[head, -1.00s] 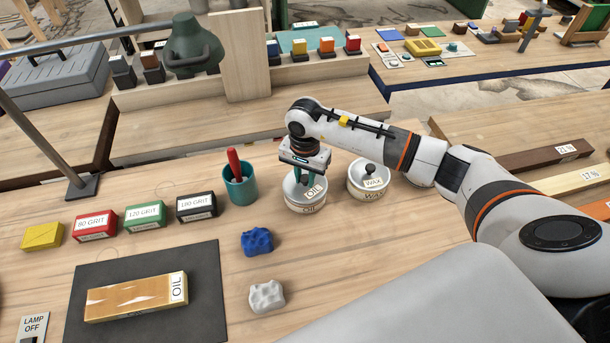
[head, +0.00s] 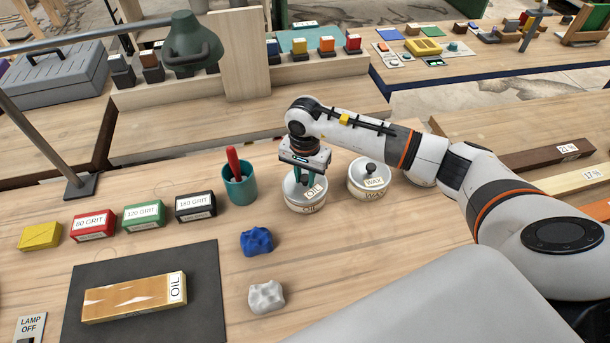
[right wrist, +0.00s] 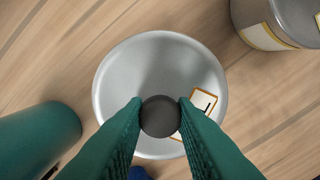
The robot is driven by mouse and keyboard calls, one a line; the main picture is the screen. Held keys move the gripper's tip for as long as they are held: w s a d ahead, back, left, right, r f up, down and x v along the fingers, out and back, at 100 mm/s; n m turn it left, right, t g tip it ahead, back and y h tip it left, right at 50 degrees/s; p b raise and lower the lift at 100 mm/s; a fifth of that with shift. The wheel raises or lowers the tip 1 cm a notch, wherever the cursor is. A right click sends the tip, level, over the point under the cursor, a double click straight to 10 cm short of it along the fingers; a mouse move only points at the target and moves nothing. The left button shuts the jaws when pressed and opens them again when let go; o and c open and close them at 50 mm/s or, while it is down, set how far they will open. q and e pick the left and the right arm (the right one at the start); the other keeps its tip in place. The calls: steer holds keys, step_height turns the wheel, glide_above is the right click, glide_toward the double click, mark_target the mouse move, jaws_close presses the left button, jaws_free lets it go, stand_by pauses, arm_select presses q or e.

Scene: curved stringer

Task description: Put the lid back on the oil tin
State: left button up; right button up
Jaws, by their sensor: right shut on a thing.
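The oil tin (head: 306,208) stands upright on the bench, with its label facing me. Its round metal lid (head: 318,183), also labelled OIL, sits on top of the tin, and no clear gap shows between them in the head view. My right gripper (head: 303,178) is above the tin, pointing down. In the right wrist view its green fingers are shut on the lid's dark knob (right wrist: 160,116). The lid (right wrist: 150,65) covers the tin's opening in that view, so the inside is hidden. My left gripper is in neither view.
The wax tin (head: 367,180) with its lid stands just right of the oil tin. A teal cup (head: 241,190) with a red-handled tool stands close on the left. Blue (head: 257,241) and white (head: 266,297) lumps lie in front. Grit boxes (head: 144,215) stand further left.

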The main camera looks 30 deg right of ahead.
stand_by(0.4)
steer(key=o, duration=1.5)
steer(key=shift+r, duration=0.1)
steer(key=shift+r+p, duration=1.65)
steer(key=shift+r, duration=1.8)
jaws_close()
